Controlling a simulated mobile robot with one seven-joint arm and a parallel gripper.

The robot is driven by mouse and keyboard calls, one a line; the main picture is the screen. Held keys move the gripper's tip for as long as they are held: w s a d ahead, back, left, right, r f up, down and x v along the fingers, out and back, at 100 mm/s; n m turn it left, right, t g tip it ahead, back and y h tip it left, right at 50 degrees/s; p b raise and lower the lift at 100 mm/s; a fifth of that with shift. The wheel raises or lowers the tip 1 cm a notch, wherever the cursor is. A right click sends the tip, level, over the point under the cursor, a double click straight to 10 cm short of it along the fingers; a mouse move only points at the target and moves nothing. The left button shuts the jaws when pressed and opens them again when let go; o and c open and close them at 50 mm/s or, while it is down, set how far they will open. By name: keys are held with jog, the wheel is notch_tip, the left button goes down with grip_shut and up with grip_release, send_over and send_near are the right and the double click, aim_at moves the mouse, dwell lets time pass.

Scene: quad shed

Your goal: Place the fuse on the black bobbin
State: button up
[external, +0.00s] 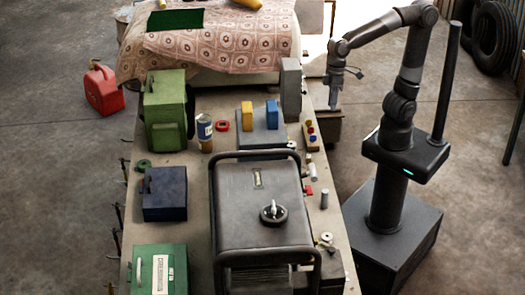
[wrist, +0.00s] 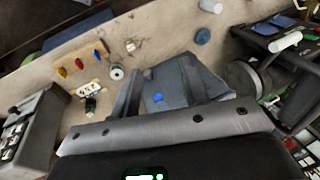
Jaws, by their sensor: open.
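My gripper (external: 335,102) hangs open and empty beside the right edge of the bench, in the external view. Its two spread fingers (wrist: 165,85) show in the wrist view above the bench. A pale cylinder (wrist: 285,41), possibly the fuse, lies at the right of the wrist view; another (wrist: 210,5) is at the top edge. A small spool with a dark centre (wrist: 117,72), possibly the bobbin, stands left of the fingers. I cannot tell for sure which small part is the fuse or the black bobbin.
A large grey generator (external: 262,200) fills the near bench. Green (external: 166,120) and dark blue (external: 165,192) cases stand at its left. Small coloured parts (external: 311,130) and a grey cylinder (external: 324,198) line the right bench edge. A blue disc (wrist: 203,36) lies beyond the fingers.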

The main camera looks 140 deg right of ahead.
jog(key=s+a+n+t, duration=0.1)
jog(key=s+a+n, duration=0.3)
jog(key=a, duration=0.2)
jog(key=s+a+n+t+h, duration=0.1)
jog(key=s+a+n, duration=0.3)
jog(key=a, duration=0.3)
jog(key=shift+s+a+f+n, duration=0.15)
jog(key=shift+f+n, duration=0.2)
jog(key=shift+n, duration=0.45)
jog(key=shift+o, duration=0.2)
